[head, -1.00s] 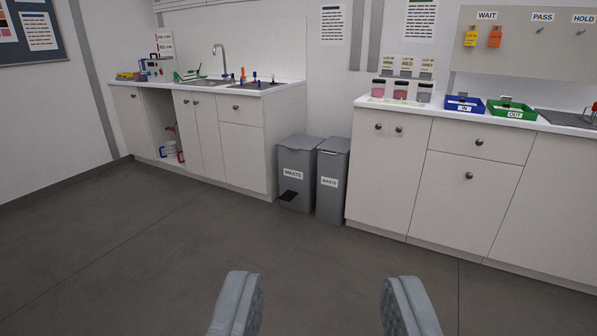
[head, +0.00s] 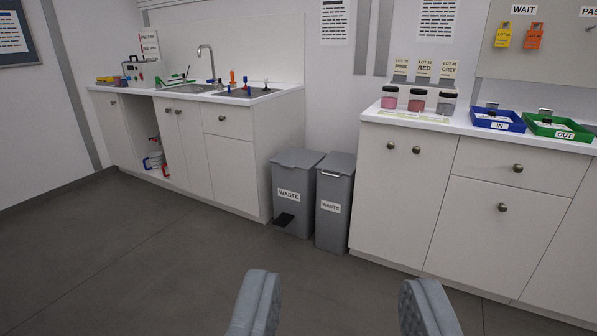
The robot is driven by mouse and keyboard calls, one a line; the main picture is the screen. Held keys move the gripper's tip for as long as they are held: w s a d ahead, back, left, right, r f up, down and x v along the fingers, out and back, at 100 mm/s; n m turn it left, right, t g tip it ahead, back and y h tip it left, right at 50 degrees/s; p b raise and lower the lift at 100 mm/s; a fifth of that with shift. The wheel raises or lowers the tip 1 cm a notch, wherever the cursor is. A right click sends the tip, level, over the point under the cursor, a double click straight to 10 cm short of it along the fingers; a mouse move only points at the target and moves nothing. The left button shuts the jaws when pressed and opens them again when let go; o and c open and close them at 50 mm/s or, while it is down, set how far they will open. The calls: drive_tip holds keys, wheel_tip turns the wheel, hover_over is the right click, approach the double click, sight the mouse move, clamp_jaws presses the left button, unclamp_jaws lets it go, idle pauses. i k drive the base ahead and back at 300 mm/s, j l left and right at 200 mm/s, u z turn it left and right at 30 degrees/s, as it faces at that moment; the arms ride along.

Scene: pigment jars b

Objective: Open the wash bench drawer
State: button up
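The wash bench (head: 277,104) stands at the left back, with a sink (head: 200,88) and a tap (head: 208,62). Its drawer (head: 230,121) is the short front at the upper right of the bench, with one dark round knob (head: 222,118). The drawer looks shut. My gripper (head: 345,315) is at the bottom of the picture, its two fingers wide apart with only floor showing between them. It is well short of the bench, to the right of the drawer.
Two grey waste bins (head: 296,190) (head: 334,200) stand between the wash bench and the right-hand counter (head: 385,200). That counter bears jars (head: 417,100), a blue tray (head: 497,119) and a green tray (head: 556,127). The floor (head: 150,260) ahead and left is clear.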

sight(234, 121)
drive_tip(key=i+j+u, duration=0.15)
drive_tip(key=i+j, duration=1.65)
drive_tip(key=j, duration=0.45)
drive_tip(key=i+j+u, duration=0.15)
drive_tip(key=i+j, duration=1.75)
